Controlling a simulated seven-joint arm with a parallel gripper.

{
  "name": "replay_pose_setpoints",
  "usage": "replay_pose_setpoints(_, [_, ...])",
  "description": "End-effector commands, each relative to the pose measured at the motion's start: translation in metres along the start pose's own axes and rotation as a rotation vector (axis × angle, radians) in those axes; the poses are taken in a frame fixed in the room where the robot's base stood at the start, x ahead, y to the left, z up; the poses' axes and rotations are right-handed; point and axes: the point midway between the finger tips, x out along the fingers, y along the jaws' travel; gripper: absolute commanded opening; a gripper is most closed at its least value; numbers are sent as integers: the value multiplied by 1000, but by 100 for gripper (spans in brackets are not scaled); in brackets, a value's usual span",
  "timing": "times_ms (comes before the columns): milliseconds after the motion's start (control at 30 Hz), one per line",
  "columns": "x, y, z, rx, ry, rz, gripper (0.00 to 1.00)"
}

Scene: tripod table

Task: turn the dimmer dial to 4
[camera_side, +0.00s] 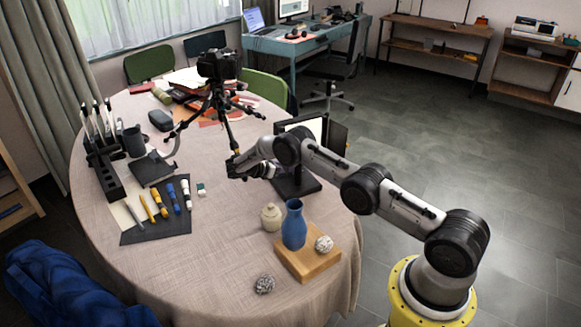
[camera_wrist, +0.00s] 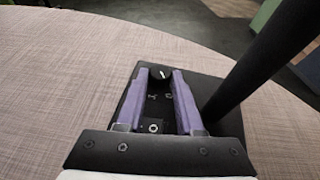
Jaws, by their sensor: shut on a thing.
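The dimmer dial (camera_wrist: 160,73) is a small black round knob with a white pointer line, on a black base plate (camera_wrist: 228,95) in the wrist view. The pointer tilts slightly right of straight up in that picture. My gripper (camera_wrist: 159,70) has its two purple fingers on either side of the knob and is shut on it. Markings by the dial are too small to read. In the side view the base plate (camera_side: 298,188) stands under a lit panel (camera_side: 304,128), and my arm hides the dial.
A dark post (camera_wrist: 262,65) rises close on the right of my fingers. A camera tripod (camera_side: 219,100) stands behind my gripper.

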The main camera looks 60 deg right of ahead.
Motion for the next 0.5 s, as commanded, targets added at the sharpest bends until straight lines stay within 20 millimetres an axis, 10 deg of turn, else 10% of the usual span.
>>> replay_pose_setpoints(167, [-1,0,1,2,1,1,0])
replay_pose_setpoints(200, [-1,0,1,2,1,1,43])
replay_pose_setpoints(333, [-1,0,0,1,1,1,66])
replay_pose_setpoints(500, [-1,0,0,0,1,1,66])
